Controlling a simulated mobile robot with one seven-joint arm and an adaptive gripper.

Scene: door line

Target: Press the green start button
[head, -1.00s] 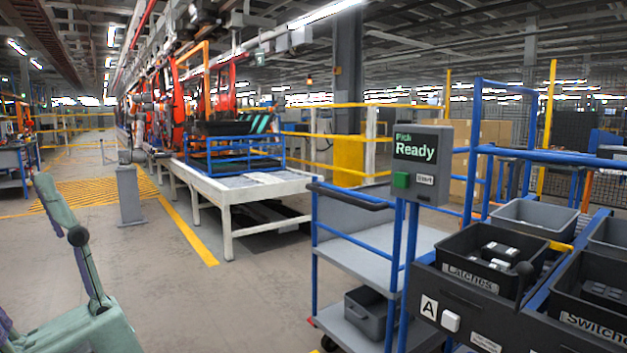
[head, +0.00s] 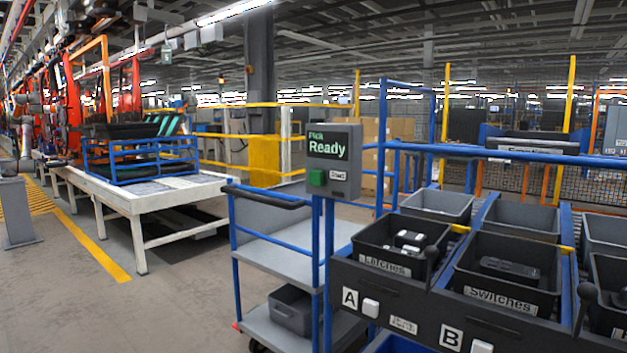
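The green start button (head: 317,178) is on the lower left of a grey control box (head: 343,187). A small white label sits to the right of the button. The box's dark screen (head: 328,146) reads "Pick Ready". The box is mounted on a blue post at the left end of the bin rack, just right of the middle of the head view. My gripper is not in view.
A blue and grey cart (head: 283,238) stands left of the box. Black bins marked Latches (head: 385,263) and Switches (head: 502,294) sit on the rack at right. A white-framed table (head: 135,205) stands at left. Open floor lies in front.

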